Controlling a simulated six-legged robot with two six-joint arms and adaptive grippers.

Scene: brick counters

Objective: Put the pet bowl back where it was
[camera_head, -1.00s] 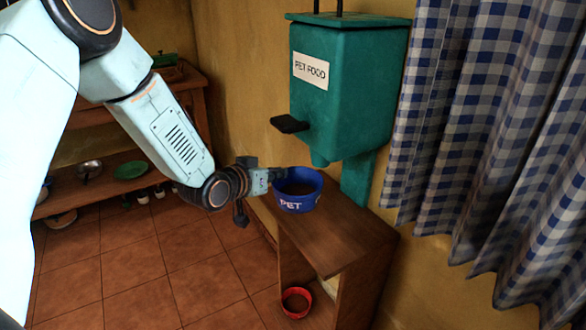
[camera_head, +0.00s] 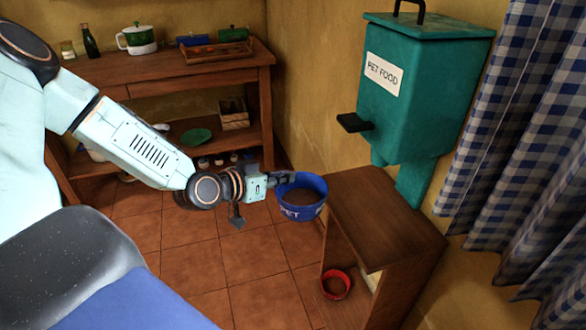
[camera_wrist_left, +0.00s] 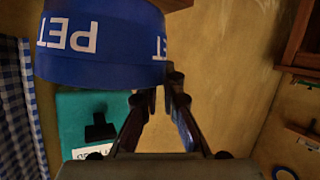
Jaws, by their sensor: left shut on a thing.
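The blue pet bowl (camera_head: 301,212) with white PET lettering is held in the air by my left gripper (camera_head: 285,180), just left of the small wooden stand. Brown contents show inside it in the head view. My left gripper is shut on the bowl's rim, and the bowl hangs level beyond the fingers. In the left wrist view the bowl (camera_wrist_left: 100,45) fills the upper left, beside the fingers (camera_wrist_left: 158,95). My right gripper is not in view.
The wooden stand (camera_head: 375,205) has a bare top and a red bowl (camera_head: 336,284) on its lower level. A teal PET FOOD dispenser (camera_head: 425,85) hangs above it. A wooden counter (camera_head: 165,70) holds pots and a tray at the back. Tiled floor (camera_head: 190,245) is clear.

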